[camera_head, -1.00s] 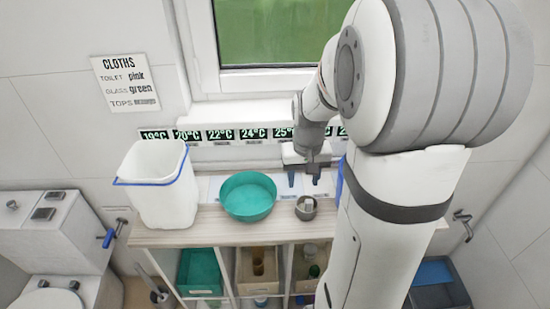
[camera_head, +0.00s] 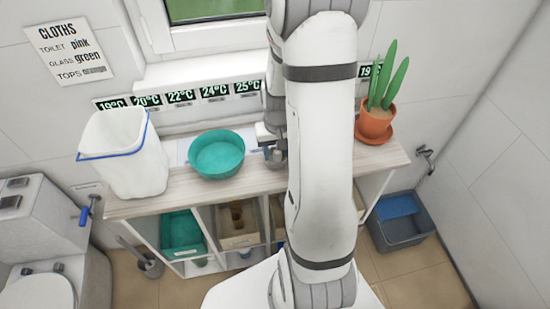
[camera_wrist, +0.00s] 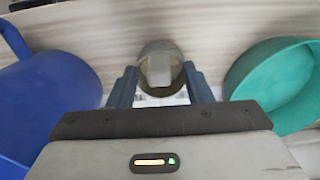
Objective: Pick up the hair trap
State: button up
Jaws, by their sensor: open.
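In the wrist view, a small round grey-brown cup (camera_wrist: 160,47) stands on the wooden cart top with a pale, blocky piece (camera_wrist: 159,70) in it. The hair trap seems to be this cup or the piece inside; I cannot tell which. My gripper (camera_wrist: 160,76) is open, one blue-grey finger to each side of the cup's near part; contact cannot be made out. In the head view, my gripper (camera_head: 274,154) is low over the cart top, just right of the teal bowl, and my arm hides most of the cup.
The teal bowl (camera_head: 218,156) stands close on one side of the gripper and a blue vessel (camera_wrist: 55,95) on the other. A white bin (camera_head: 125,160) is at the cart's left end, a potted plant (camera_head: 375,122) at the right. The wall is behind.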

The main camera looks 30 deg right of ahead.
jog(key=shift+c, duration=0.2)
grip_shut()
jog(key=shift+r, duration=0.15)
notch_tip(320, 180, up, 10)
jog(key=shift+f+b, duration=0.1)
jog(key=shift+b, duration=0.5)
jog(key=c, duration=0.6)
grip_release()
jog(key=shift+c, duration=1.6)
jog(key=shift+s, duration=0.1)
